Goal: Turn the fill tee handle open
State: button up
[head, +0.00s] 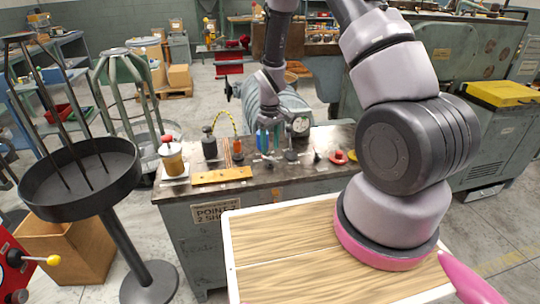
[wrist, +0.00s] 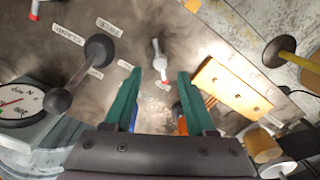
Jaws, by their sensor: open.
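A small grey handle (wrist: 158,60) stands on the dark bench top in the wrist view, beyond and between my fingertips. It may be the fill tee handle, but its label is too small to read. My gripper (wrist: 160,74) is open, with its two teal fingers apart and nothing seen held between them. In the head view my gripper (head: 269,150) points down over the bench, left of the dial gauge (head: 299,125). The handle cannot be made out there. A black-knobbed lever (wrist: 80,76) stands left of the fingers in the wrist view.
The bench (head: 275,182) carries a yellow plate (head: 222,176), a red-knobbed jar (head: 173,160), an orange item (head: 237,149) and a red ring (head: 338,157). An orange part (wrist: 181,120) shows close to my right finger. A black round stand (head: 85,180) is at left.

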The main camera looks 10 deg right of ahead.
aim_at(270, 158)
jog(key=shift+f, duration=2.3)
jog(key=shift+c, duration=0.3)
grip_shut()
